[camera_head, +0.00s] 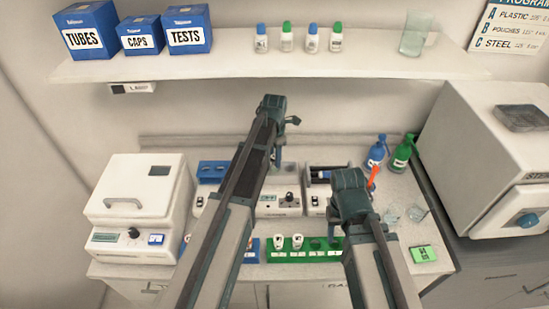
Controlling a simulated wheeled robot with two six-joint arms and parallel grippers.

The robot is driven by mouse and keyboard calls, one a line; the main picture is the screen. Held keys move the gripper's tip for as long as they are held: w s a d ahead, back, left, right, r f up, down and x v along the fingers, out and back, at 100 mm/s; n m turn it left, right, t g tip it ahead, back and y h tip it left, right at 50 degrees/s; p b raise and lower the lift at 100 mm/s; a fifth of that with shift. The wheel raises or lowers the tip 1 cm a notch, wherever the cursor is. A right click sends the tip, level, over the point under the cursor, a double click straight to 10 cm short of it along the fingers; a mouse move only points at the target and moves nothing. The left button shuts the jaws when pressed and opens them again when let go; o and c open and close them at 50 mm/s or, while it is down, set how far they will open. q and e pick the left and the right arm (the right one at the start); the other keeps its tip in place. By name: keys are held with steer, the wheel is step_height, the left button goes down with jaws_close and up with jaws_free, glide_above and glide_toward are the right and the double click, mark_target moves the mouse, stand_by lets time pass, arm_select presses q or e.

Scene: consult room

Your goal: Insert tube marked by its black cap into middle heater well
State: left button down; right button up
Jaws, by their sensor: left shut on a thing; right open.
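My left gripper (278,156) points down over the back of the bench, above the middle unit of a row of white bench devices (280,201). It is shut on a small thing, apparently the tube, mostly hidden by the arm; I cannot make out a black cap. The heater wells are too hidden and small to tell apart. My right gripper (350,197) is open at the right of the row, its fingers mostly hidden by its own wrist. A green rack (300,257) at the bench front holds white-capped tubes and some dark positions.
A white lidded machine (140,205) stands left and a large white sterilizer (500,150) right. Blue (376,153) and green (402,153) bottles, small glasses (416,212) and a green timer-like box (423,254) lie right of my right gripper. A shelf (260,66) hangs above.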

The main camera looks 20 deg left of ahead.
arm_select(q)
steer(key=shift+f+b, duration=0.3)
steer(key=shift+f, duration=0.2)
steer(key=shift+c, duration=2.2)
jaws_free()
step_height(320, 180, up, 8)
steer(key=p, duration=0.7)
steer(key=shift+f+p, duration=0.15)
steer(key=shift+p, duration=0.2)
steer(key=shift+s+f, duration=0.1)
